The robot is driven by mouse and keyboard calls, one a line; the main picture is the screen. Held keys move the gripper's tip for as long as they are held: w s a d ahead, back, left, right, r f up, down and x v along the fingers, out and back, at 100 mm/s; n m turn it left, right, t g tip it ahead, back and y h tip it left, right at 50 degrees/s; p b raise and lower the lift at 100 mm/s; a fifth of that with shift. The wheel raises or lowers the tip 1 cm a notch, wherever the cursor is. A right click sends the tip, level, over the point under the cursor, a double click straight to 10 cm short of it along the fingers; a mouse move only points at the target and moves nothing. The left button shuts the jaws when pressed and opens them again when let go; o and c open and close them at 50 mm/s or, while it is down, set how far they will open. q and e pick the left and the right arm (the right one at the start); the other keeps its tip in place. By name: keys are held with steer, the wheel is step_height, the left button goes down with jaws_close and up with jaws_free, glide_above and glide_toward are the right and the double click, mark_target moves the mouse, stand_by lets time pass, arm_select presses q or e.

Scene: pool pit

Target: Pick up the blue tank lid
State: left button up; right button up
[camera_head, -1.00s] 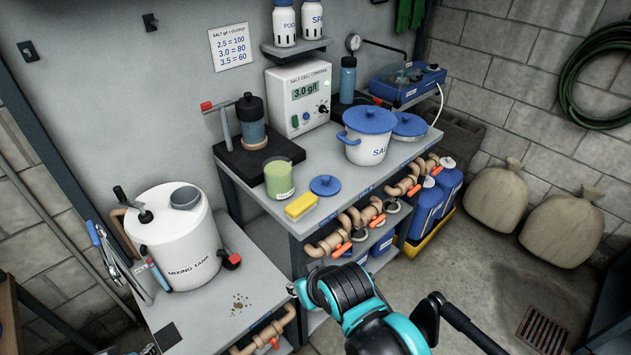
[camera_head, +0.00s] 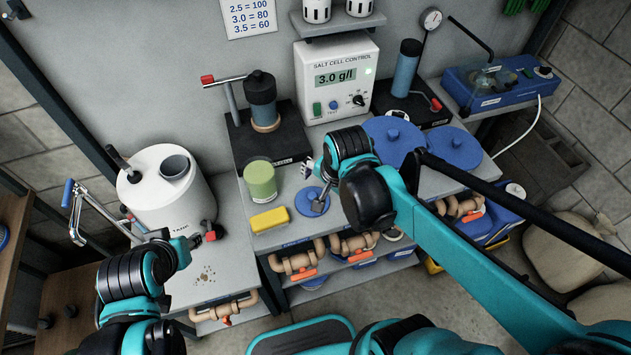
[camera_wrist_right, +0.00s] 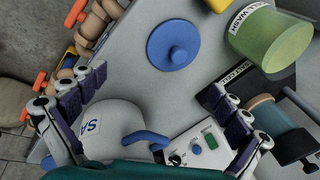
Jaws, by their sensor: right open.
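A small round blue lid with a knob (camera_head: 311,202), which I take as the tank lid, lies flat on the grey bench near its front edge. My right gripper (camera_head: 314,186) is above it and partly covers it in the head view. In the right wrist view the lid (camera_wrist_right: 173,45) lies beyond the spread, empty fingers of my right gripper (camera_wrist_right: 158,82), apart from them. My left gripper (camera_head: 200,240) is at lower left beside the white mixing tank (camera_head: 165,195); its fingers are too small to judge.
A yellow sponge (camera_head: 270,219) and a green jar (camera_head: 260,180) stand left of the lid. A white pot (camera_wrist_right: 112,128) with a larger blue lid (camera_head: 393,137) stands to the right. Pipes with orange valves (camera_head: 302,274) run below the bench edge.

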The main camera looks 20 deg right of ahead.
mark_target(312, 195)
steer(key=w+m+g+p, duration=0.1)
steer(key=m+p, duration=0.1)
steer(key=m, duration=0.1)
steer(key=w+a+r+m+g+p, duration=0.1)
steer(key=w+m+p, duration=0.1)
steer(key=m, duration=0.1)
steer(key=w+a+m+g+p, duration=0.1)
steer(key=m+p, duration=0.1)
steer(key=m, duration=0.1)
steer(key=shift+w+a+r, duration=0.1)
steer(key=shift+w+r, duration=0.15)
steer(key=shift+w+a+f+m+p, duration=0.1)
steer(key=shift+w+f+m+p, duration=0.1)
steer(key=shift+m+p, duration=0.25)
steer(key=shift+f+m, duration=0.35)
steer(key=f+b, duration=0.1)
steer(key=f, duration=0.1)
steer(key=f+b, duration=0.1)
steer(key=f, duration=0.2)
steer(key=f+b, duration=0.1)
steer(key=f, duration=0.1)
steer(key=shift+s+a+f, duration=0.1)
steer(key=shift+s+f, duration=0.15)
steer(key=shift+f, duration=0.1)
arm_select(q)
step_height(312, 195, up, 6)
arm_select(e)
steer(key=shift+r, duration=0.1)
jaws_close()
